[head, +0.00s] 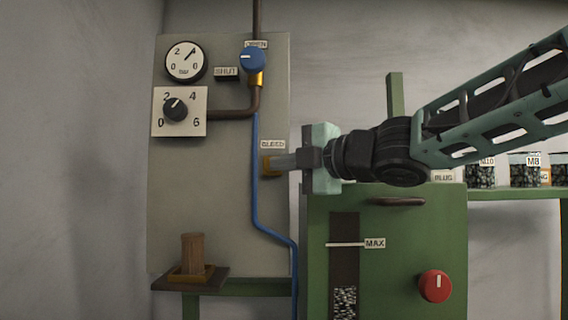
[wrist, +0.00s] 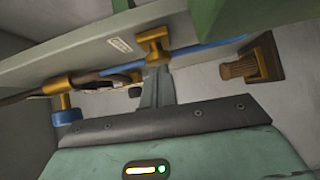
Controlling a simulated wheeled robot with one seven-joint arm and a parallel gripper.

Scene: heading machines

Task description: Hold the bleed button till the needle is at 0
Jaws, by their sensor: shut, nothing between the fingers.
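The pressure gauge (head: 185,62) is a white round dial at the panel's upper left. Its needle points up and right, near the 4. The brass bleed fitting (head: 265,166) sits below the BLEED label (head: 272,144) at the panel's right side. My gripper (head: 277,163) is shut and empty, its fingertips at the fitting from the right. In the wrist view the fingertips (wrist: 157,70) meet or nearly meet the brass fitting (wrist: 154,42). The button's face is hidden behind them, so I cannot tell whether it is pressed.
A black regulator knob (head: 176,108) sits below the gauge. A blue valve knob (head: 252,60) is at the top, between the OPEN and SHUT labels. A green machine (head: 400,225) with a red button (head: 435,286) stands below my arm. A wooden-handled tool (head: 193,252) stands at lower left.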

